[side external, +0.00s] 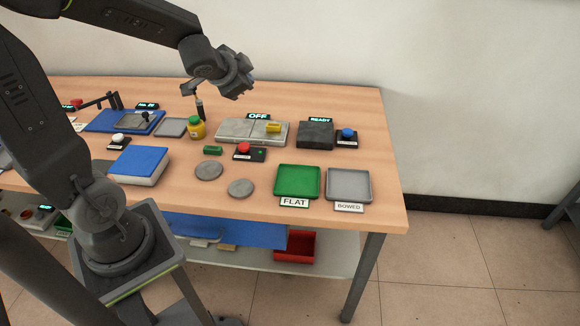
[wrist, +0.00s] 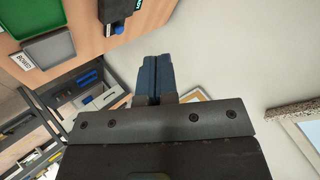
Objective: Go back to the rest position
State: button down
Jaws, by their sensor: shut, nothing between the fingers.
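My gripper (side external: 238,84) is up in the air above the back of the wooden table (side external: 385,200), apart from everything on it. In the wrist view its two fingers (wrist: 151,78) are pressed together with nothing between them. The wrist view looks past the table towards the wall, with the table only at the upper left.
Below are a grey two-plate unit (side external: 235,130) marked OFF, a yellow bottle (side external: 196,130) and a red button (side external: 243,148). A green tray (side external: 297,182) and a grey tray (side external: 349,184) sit front right; two grey discs (side external: 209,170) lie nearby. Air around my gripper is clear.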

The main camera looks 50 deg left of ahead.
jog(key=s+d+r+n+g+h, duration=0.3)
jog(key=s+d+h, duration=0.1)
jog(key=s+d, duration=1.2)
jog(key=shift+s+d+r+n+g+h, duration=0.2)
jog(key=shift+s+d+n+g+h, duration=0.1)
jog(key=shift+s+h, duration=0.15)
